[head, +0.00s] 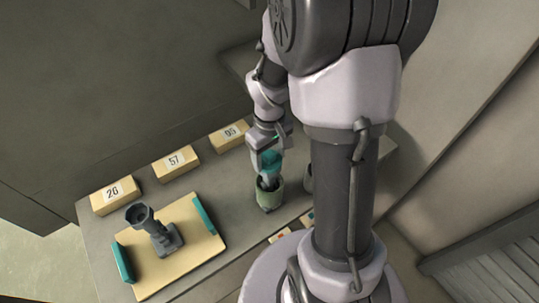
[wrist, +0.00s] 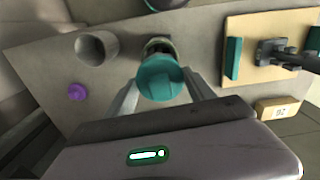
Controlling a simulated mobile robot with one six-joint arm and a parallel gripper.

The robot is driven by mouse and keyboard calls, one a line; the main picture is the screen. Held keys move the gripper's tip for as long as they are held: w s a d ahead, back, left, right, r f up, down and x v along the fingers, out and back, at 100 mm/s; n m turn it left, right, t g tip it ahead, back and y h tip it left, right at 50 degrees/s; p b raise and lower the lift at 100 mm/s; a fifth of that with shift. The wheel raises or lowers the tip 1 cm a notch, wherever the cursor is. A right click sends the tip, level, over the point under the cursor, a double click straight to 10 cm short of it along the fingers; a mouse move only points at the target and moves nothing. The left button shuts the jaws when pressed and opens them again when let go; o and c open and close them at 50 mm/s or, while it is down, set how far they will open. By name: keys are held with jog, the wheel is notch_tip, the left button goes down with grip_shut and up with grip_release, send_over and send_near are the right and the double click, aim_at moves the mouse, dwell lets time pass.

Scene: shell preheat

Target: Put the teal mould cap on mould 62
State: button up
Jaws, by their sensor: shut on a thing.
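My gripper (head: 268,166) is shut on a teal round cap (wrist: 160,78). In the wrist view the cap sits between the two fingers, its round face toward the camera. It also shows in the head view as a teal patch (head: 269,158) at the jaws. Below it stands a green cylindrical pot (head: 270,196) with something grey at its mouth. I cannot tell whether the cap touches it. In the wrist view a dark rim (wrist: 158,45) shows partly behind the cap. Tan blocks read 26 (head: 115,194), 57 (head: 175,163) and 95 (head: 230,137); I see no 62.
A tan board (head: 168,269) with teal end bars lies at the left, carrying a grey stand (head: 155,232). In the wrist view a grey cup (wrist: 97,47) and a purple knob (wrist: 77,92) are left of the cap. My arm hides the table's right part in the head view.

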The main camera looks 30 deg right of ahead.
aim_at(269, 154)
jog(key=o, duration=1.1)
notch_tip(269, 154, up, 11)
jog(key=p, duration=0.9)
jog(key=shift+r, duration=0.1)
